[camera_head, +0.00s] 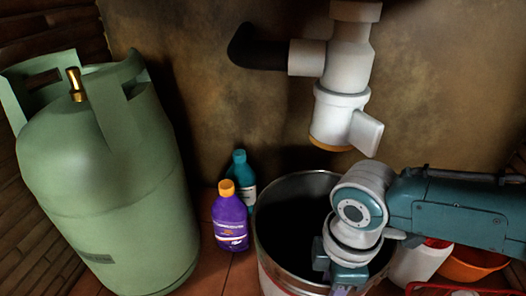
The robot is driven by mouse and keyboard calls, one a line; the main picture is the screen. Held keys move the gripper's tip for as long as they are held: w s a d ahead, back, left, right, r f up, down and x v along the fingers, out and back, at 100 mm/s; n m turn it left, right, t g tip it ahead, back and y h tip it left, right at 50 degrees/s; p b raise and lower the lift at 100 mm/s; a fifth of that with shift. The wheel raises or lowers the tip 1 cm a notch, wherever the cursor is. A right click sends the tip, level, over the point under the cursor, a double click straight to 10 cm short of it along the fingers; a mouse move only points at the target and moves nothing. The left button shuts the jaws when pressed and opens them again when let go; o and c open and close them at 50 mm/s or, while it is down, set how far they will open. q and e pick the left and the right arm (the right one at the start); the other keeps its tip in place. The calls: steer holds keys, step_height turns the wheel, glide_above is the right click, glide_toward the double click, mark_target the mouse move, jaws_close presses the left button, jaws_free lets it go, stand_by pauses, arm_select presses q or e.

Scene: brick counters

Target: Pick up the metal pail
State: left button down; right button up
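The metal pail (283,230) is at the bottom middle right in the head view, with its round mouth open upward and a dark inside. Its lower part is cut off by the bottom edge of the picture. My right arm comes in from the right over the pail, and its wrist covers the right part of the rim. My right gripper (343,280) points down at the pail's near right side. Its fingertips are hidden or out of frame, so its opening and any contact with the pail cannot be seen. My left gripper is not in view.
A large green gas cylinder (105,175) stands at left. A purple bottle (230,222) and a teal bottle (240,170) stand left of the pail. A white drain pipe (342,100) hangs above it. An orange container (470,265) and a red wire handle (450,287) are at lower right.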

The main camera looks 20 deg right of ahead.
steer(key=shift+w, duration=0.1)
jaws_close()
stand_by(1.2)
steer(key=shift+r, duration=0.1)
